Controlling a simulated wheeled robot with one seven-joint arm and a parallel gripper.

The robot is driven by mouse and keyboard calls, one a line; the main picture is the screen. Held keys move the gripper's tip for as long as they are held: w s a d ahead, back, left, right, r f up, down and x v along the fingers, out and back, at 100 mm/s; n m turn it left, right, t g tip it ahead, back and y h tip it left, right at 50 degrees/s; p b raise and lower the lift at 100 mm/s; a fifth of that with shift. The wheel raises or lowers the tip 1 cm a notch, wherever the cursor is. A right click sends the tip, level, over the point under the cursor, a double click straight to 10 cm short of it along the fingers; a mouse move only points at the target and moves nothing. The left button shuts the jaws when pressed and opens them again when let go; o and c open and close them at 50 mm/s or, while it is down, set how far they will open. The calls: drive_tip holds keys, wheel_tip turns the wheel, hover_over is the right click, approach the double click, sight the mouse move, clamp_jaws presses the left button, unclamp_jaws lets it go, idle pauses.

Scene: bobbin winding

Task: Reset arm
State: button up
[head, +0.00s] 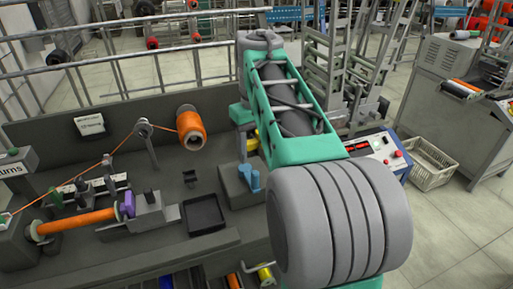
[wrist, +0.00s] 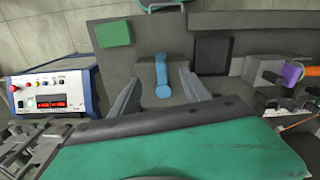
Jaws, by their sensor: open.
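My gripper (wrist: 159,80) is open in the wrist view, with its two grey fingers apart. A small blue piece with a rounded end (wrist: 162,76) shows between the fingers in the picture, with a gap on each side. It stands on a grey block on the bench and also shows in the head view (head: 250,178). I cannot tell how far above it the fingers are. In the head view my green and grey arm reaches over the bench's right part and hides most of the gripper.
A black tray (head: 205,215) lies on the bench (head: 120,255). To the left are an orange bobbin (head: 75,222), a purple piece (head: 127,205) and an orange spool (head: 190,128) with its thread. A control box (wrist: 50,92) is beside the bench. A rail (head: 120,60) runs behind.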

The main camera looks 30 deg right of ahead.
drive_tip(key=shift+a, duration=0.1)
drive_tip(key=s+a+f+t+p, duration=0.1)
drive_tip(key=s+a+f+p, duration=0.1)
drive_tip(key=s+a+p, duration=0.2)
drive_tip(key=s+a+f+t+p, duration=0.2)
drive_tip(key=s+a+p, duration=0.2)
drive_tip(key=a, duration=0.7)
drive_tip(key=p, duration=0.2)
drive_tip(key=shift+s+f+n+p, duration=0.25)
drive_tip(key=shift+s+n+p, duration=0.05)
drive_tip(key=shift+s+p, duration=0.05)
drive_tip(key=shift+a, duration=0.1)
